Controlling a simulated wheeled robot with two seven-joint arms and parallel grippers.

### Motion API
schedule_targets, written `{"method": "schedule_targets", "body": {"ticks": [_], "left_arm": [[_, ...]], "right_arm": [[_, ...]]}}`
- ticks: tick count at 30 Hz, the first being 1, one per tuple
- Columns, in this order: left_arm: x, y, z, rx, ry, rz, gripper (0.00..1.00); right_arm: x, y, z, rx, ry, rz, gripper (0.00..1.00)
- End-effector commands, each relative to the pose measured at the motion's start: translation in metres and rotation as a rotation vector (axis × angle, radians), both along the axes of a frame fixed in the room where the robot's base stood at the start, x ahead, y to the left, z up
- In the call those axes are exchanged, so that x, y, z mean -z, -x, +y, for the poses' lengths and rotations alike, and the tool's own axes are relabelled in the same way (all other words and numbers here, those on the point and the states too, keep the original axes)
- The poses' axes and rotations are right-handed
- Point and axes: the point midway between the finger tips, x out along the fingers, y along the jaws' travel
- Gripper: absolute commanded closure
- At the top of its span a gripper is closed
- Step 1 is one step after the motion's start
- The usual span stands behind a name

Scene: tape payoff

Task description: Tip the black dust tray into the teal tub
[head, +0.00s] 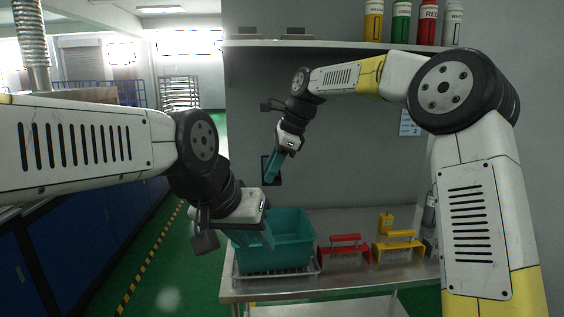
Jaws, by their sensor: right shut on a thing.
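The teal tub (292,226) stands upright on the left part of the steel table, in a low wire rack. My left gripper (255,238) is in front of the tub's left side and hides part of it. Its teal fingers blend with the tub, so its opening is unclear. My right gripper (270,167) is above and behind the tub, fingers pointing down and left, shut on a thin dark-edged thing that appears to be the black dust tray (278,180). The fingers cover much of the tray, and its contents cannot be seen.
A red-handled item (344,250) and a yellow-handled one (398,247) stand right of the tub on the steel table (350,218). A small yellow thing (386,223) is behind them. Several coloured bottles (401,24) stand on the high shelf (330,44).

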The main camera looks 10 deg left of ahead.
Motion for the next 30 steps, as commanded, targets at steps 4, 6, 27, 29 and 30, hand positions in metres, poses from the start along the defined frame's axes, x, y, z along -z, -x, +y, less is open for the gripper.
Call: {"method": "schedule_targets", "body": {"ticks": [4, 6, 27, 29, 30], "left_arm": [[0.0, 0.0, 0.0, 0.0, 0.0, 0.0, 0.64], [0.0, 0.0, 0.0, 0.0, 0.0, 0.0, 0.64], [0.0, 0.0, 0.0, 0.0, 0.0, 0.0, 0.64], [0.0, 0.0, 0.0, 0.0, 0.0, 0.0, 0.64], [0.0, 0.0, 0.0, 0.0, 0.0, 0.0, 0.64]], "right_arm": [[0.017, 0.005, -0.003, 0.0, -0.025, -0.097, 1.0], [0.025, 0.006, -0.004, 0.0, -0.038, -0.146, 1.0], [0.103, 0.011, 0.0, -0.007, -0.178, -0.621, 1.0], [0.108, 0.011, 0.0, -0.007, -0.189, -0.657, 1.0], [0.113, 0.01, 0.0, -0.008, -0.197, -0.681, 1.0]]}}
